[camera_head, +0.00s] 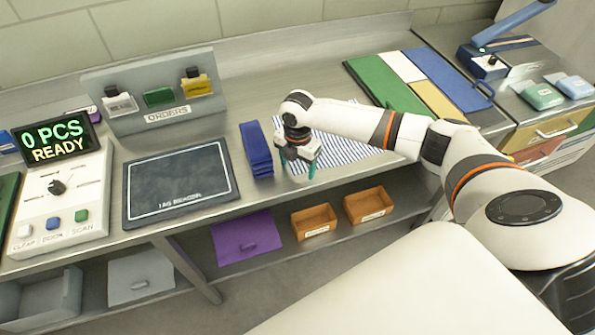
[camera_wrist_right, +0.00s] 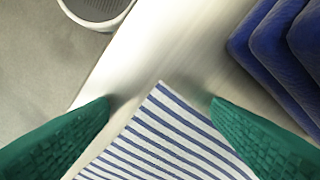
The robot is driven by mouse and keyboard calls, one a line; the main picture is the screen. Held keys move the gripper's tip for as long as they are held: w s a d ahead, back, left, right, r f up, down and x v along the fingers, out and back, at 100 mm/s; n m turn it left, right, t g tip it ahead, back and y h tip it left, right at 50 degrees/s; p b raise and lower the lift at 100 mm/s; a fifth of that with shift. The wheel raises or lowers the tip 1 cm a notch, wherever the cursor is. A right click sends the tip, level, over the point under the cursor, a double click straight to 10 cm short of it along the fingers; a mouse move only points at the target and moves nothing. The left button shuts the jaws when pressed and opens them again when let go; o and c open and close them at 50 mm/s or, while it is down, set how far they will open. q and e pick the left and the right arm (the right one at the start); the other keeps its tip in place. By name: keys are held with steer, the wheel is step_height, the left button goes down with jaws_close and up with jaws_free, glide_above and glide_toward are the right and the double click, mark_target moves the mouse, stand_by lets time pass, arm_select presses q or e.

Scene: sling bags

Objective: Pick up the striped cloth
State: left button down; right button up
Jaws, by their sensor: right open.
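The striped cloth (camera_head: 345,140), white with blue stripes, lies flat on the metal counter, partly hidden behind my right arm in the head view. My right gripper (camera_head: 298,176) is over the front left end of the cloth, pointing down. In the right wrist view its green fingers are open wide, with a corner of the striped cloth (camera_wrist_right: 165,135) between and below them. Nothing is held. My left gripper is not in view.
A blue folded stack (camera_head: 256,150) stands just left of my right gripper. A tag reader pad (camera_head: 178,184) lies further left. Green, white, yellow and blue panels (camera_head: 385,85) lie behind my right arm. Orange bins (camera_head: 314,221) sit on the shelf below the counter's front edge.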

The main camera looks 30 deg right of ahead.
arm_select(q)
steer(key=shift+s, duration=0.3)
arm_select(e)
steer(key=shift+c, duration=0.6)
steer(key=shift+s+f, duration=0.1)
jaws_close()
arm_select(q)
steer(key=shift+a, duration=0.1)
